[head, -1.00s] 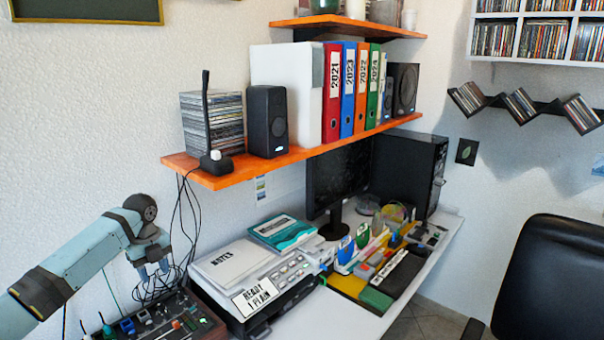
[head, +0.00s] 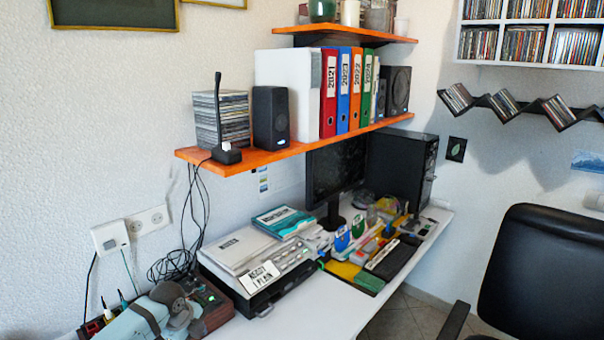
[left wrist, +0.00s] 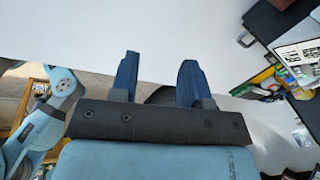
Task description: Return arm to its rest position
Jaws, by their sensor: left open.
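My left arm (head: 150,318) shows at the bottom left of the head view, low in front of the red-sided box of tools. Its gripper is below the frame there. In the left wrist view my left gripper (left wrist: 158,80) has its two blue fingers apart, with nothing between them. The white desk top (left wrist: 60,25) lies beyond the fingertips. My right gripper does not show in either view.
A printer (head: 250,262) stands on the desk (head: 310,318) right of the arm. An orange shelf (head: 290,153) with binders and speakers hangs above. A black chair (head: 540,265) stands at the right. The desk front is bare.

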